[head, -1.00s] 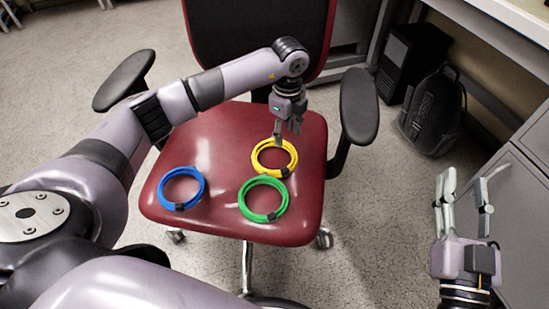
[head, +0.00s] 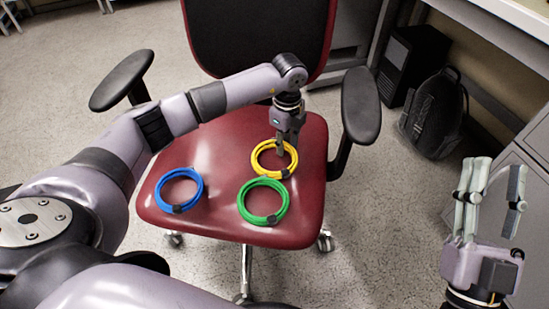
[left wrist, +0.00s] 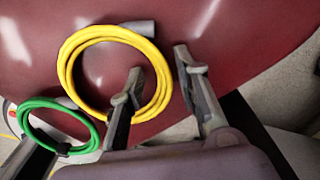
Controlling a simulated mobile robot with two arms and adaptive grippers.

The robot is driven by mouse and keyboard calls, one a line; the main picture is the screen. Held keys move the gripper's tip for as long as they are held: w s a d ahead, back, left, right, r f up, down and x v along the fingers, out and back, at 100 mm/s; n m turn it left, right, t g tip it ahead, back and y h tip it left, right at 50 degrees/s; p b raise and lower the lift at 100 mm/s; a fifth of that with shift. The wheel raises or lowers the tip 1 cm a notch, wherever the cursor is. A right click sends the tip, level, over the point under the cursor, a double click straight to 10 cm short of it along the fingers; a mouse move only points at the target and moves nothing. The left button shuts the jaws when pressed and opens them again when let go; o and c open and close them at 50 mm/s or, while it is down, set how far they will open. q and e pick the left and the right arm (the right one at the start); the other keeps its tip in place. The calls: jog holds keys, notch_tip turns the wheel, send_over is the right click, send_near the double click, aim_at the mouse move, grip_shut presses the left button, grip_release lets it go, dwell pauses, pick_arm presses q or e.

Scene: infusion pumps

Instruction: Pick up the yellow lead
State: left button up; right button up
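The yellow lead (head: 256,160), a coil with a dark grey clip, lies on the red chair seat (head: 225,135), toward its right side. In the left wrist view my left gripper (left wrist: 158,66) is open. One fingertip appears inside the yellow lead's ring (left wrist: 110,33) and the other outside, with the strands between them. I cannot tell whether the fingers touch it. My right gripper (head: 493,178) is open and empty, off to the right of the chair.
A green coil (head: 244,201) lies just in front of the yellow one, and a blue coil (head: 160,190) lies to the left. The chair's armrests (head: 360,108) flank the seat. A black backpack (head: 434,115) stands on the floor beside a grey cabinet (head: 535,160).

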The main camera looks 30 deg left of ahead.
pick_arm(q)
grip_shut()
jog(key=shift+r, duration=0.1)
dwell(0.4)
